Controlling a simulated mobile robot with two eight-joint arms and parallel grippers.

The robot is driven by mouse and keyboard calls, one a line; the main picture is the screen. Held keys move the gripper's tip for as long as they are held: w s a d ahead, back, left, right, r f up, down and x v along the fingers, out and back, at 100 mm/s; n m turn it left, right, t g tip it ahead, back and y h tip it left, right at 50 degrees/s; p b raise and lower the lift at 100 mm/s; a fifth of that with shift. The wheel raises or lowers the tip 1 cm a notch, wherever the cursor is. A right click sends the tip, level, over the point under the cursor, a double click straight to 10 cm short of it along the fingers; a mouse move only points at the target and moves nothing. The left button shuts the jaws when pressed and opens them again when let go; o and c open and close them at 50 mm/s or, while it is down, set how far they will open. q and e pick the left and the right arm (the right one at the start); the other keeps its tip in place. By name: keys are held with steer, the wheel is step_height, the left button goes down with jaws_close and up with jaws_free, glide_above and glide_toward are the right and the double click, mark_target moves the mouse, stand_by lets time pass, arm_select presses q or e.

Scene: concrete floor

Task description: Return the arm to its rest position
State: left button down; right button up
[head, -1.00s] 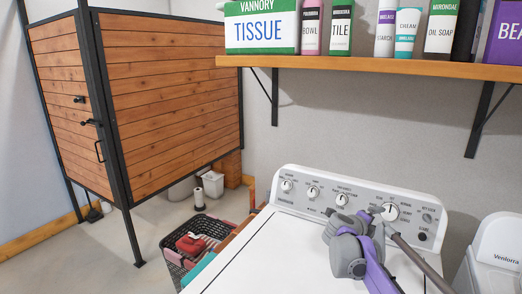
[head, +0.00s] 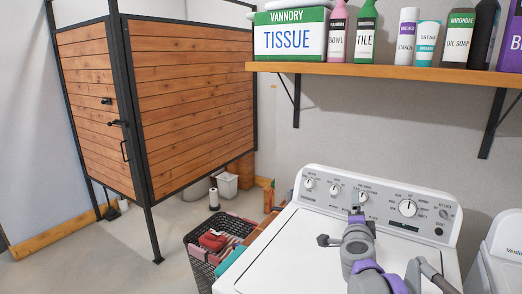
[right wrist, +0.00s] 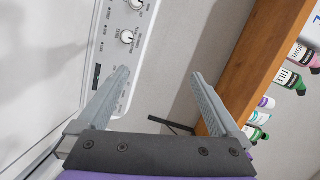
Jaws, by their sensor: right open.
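My right arm, grey and purple, reaches in from the lower right of the head view over the white washing machine (head: 285,250). Its gripper (head: 356,213) is in front of the control panel (head: 385,203). In the right wrist view the two grey fingers of the right gripper (right wrist: 158,78) are spread wide apart. Nothing is between them. My left gripper is not in view.
A wooden shelf (head: 400,78) with a tissue box (head: 290,38) and several bottles is above the machine; it also shows in the wrist view (right wrist: 262,70). A dark basket (head: 200,262) stands left of the machine. A wooden stall (head: 190,100) is at the left.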

steer(key=s+a+f+n+g+y+p, duration=0.15)
steer(key=s+a+f+n+y, duration=0.25)
steer(key=s+a+n, duration=0.4)
steer(key=s+a+f+n+g+y, duration=0.2)
steer(key=s+a+f+n+y, duration=0.3)
steer(key=s, duration=0.5)
steer(key=s+d+f+n+g+h, duration=0.1)
steer(key=s+d+f+n+g, duration=0.1)
steer(key=s+f, duration=0.5)
steer(key=s+d+f+n+g+h, duration=0.1)
steer(key=s+f+n+g, duration=0.3)
steer(key=s, duration=0.9)
step_height(320, 180, down, 3)
steer(key=shift+d+f+g+h+p, duration=0.15)
steer(key=shift+d+g+h+p, duration=0.25)
steer(key=shift+h, duration=0.4)
